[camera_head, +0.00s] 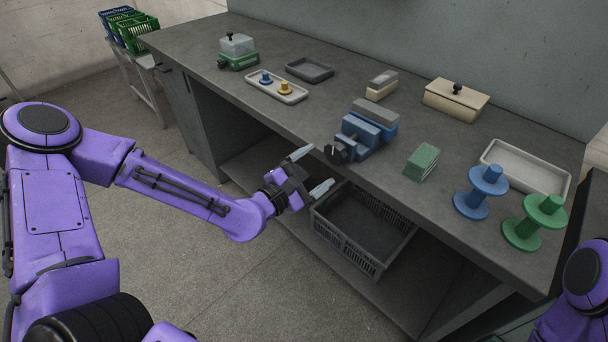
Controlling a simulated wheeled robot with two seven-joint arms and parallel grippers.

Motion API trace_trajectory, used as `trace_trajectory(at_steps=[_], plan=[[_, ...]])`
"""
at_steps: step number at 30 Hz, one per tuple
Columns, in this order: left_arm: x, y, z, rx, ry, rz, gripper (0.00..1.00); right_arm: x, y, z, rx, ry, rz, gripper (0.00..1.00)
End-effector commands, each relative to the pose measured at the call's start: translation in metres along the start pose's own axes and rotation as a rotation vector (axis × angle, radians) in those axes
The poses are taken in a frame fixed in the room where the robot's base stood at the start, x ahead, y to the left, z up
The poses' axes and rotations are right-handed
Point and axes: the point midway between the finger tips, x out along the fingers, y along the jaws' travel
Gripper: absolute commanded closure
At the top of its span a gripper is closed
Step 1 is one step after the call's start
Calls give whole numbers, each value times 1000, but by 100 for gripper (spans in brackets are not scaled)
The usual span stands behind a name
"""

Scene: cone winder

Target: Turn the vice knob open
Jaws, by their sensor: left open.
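The blue vice (364,132) stands near the front edge of the grey bench, right of the middle of the head view. Its dark knob (338,153) is on the front left side, facing the bench edge. My left gripper (318,169) is open and empty, in front of the bench edge and just left of and below the knob. Its two pale fingers are spread, one upper and one lower, and appear apart from the knob. My right arm shows only as a purple part at the lower right corner; its gripper is out of view.
On the bench (300,115) are a green block (422,162), blue spool (481,192), green spool (535,221), pale tray (524,168), lidded box (455,99), and peg tray (276,87). A dark crate (362,232) sits on the shelf below the vice.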

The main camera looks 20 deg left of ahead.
Motion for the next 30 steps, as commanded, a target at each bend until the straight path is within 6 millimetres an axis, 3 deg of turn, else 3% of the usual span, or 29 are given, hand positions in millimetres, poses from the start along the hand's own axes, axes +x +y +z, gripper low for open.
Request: trace_trajectory(at_steps=[3, 9, 25, 30], plan=[[-28, 2, 2, -7, -1, 4, 13, -2, 0, -1, 0, 0, 0, 17], [-50, 2, 1, -2, -1, 1, 13, -8, 1, -3, 0, 0, 0, 17], [-53, 0, 0, 3, -1, -1, 13, -8, 1, -3, 0, 0, 0, 17], [-53, 1, -8, 146, 39, 1, 13, -8, 1, -3, 0, 0, 0, 17]])
